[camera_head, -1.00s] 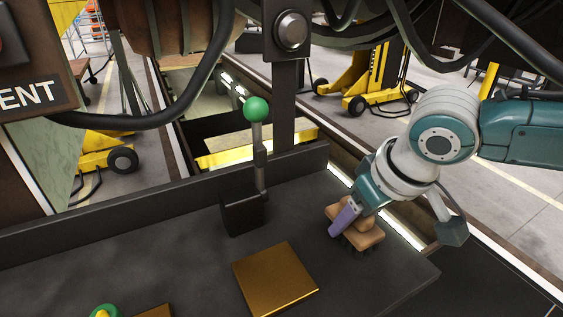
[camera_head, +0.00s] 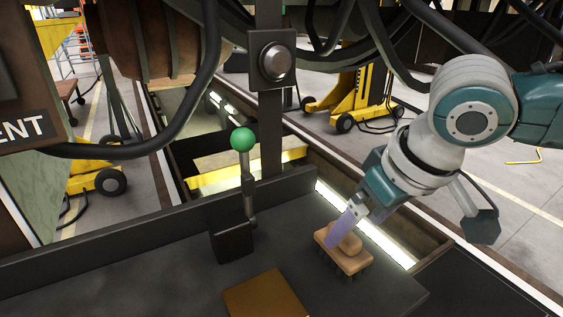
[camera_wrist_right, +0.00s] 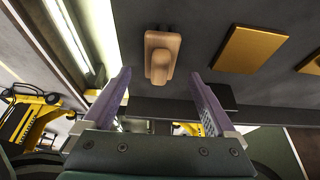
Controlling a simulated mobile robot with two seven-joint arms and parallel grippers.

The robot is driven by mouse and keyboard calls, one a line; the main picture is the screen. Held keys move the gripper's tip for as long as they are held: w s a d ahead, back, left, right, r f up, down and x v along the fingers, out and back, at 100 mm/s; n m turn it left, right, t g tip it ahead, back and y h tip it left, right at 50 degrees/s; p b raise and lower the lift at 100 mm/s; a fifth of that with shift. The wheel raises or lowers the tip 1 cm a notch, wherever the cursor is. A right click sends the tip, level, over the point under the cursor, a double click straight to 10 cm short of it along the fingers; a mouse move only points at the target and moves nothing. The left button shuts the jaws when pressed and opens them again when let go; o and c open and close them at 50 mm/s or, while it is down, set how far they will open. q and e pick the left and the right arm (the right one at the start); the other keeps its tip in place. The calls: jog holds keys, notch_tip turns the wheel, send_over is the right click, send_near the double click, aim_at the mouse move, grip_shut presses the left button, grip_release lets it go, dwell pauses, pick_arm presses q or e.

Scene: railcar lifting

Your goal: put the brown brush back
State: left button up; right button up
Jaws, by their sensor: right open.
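The brown brush (camera_head: 352,262) lies on the dark tabletop near its right edge, bristles down and its knob up. It also shows in the right wrist view (camera_wrist_right: 161,55), ahead of the fingertips and lined up between them. My right gripper (camera_head: 340,232) is just above the brush in the head view, its purple finger overlapping the brush in the picture. In the right wrist view the two fingers (camera_wrist_right: 160,82) are wide apart with nothing between them. My left gripper is in neither view.
The dark table (camera_head: 130,285) carries a gold square plate (camera_head: 266,295) left of the brush and a lever with a green ball (camera_head: 242,139). A second gold plate (camera_wrist_right: 313,63) shows in the right wrist view. A lit gap runs along the table's right edge.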

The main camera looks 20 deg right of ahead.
jog(key=v, duration=0.5)
jog(key=s+a+f+n+y, duration=0.2)
jog(key=s+a+f+n, duration=0.1)
jog(key=s+a, duration=0.55)
jog(key=s+d+f+m+g+h, duration=0.1)
jog(key=s+d+m+h, duration=0.1)
jog(key=s, duration=0.6)
jog(key=shift+f, duration=0.25)
